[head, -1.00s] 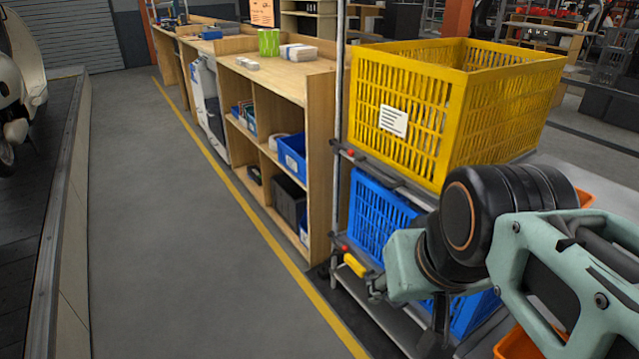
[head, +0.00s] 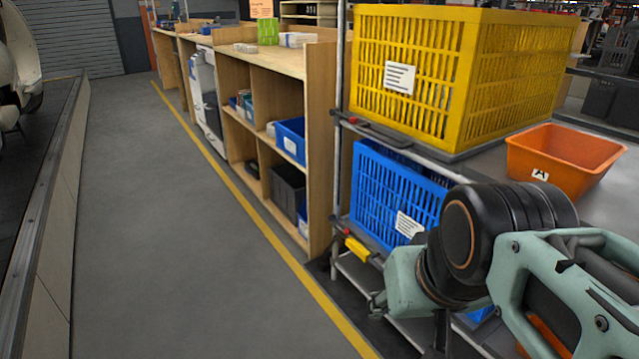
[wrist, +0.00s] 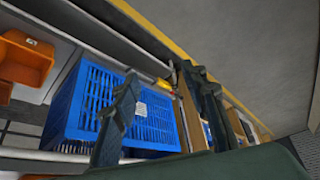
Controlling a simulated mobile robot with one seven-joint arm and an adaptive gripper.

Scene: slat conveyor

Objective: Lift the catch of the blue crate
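The blue crate (head: 378,205) stands on a lower shelf of the metal rack, with a white label on its side; my arm hides part of it in the head view. It also shows in the wrist view (wrist: 88,105). A small yellow catch with a red end (head: 357,249) sits at the shelf edge below the crate's near left corner. The yellow piece also shows in the wrist view (wrist: 163,84), beyond the fingertips. My gripper (wrist: 158,76) is open and empty, its fingers spread apart. I see no contact between it and the catch.
A yellow crate (head: 405,108) stands on the shelf above, with a dark, red-ended catch (head: 380,132) at the edge. An orange bin (head: 563,158) is right of it. A wooden shelf unit (head: 318,150) stands beyond the rack. The aisle floor (head: 165,220) at left is clear.

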